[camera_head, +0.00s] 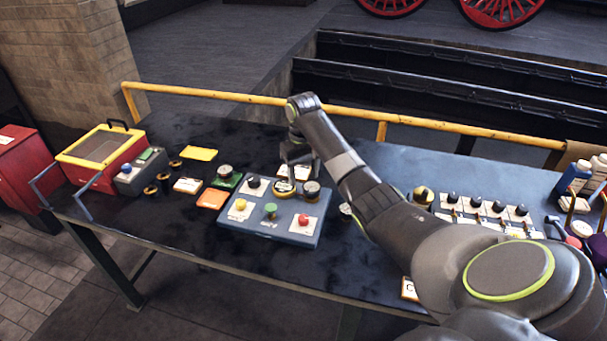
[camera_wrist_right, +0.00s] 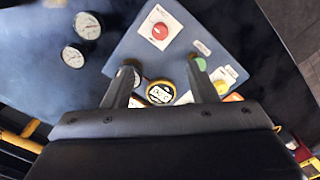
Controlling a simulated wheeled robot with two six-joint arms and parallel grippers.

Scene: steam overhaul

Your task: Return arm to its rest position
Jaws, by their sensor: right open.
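My right arm (camera_head: 350,175) reaches in from the lower right across the dark workbench (camera_head: 170,225). My right gripper (camera_head: 296,172) is over the back part of a blue-grey control panel (camera_head: 262,229). In the right wrist view the two fingers of the right gripper (camera_wrist_right: 163,88) are spread apart. A round yellow-rimmed dial (camera_wrist_right: 160,92) shows between them, with no visible grip on it. The panel also carries a red button (camera_head: 303,218), a green button (camera_head: 270,208), a yellow button (camera_head: 240,204) and dark knobs. My left gripper is not in view.
A red and yellow box (camera_head: 102,150) stands at the bench's left end. A row of black knobs (camera_head: 476,202) and bottles (camera_head: 572,178) lie to the right. A yellow rail (camera_head: 230,96) runs behind the bench. Two pressure gauges (camera_wrist_right: 80,40) lie beside the panel.

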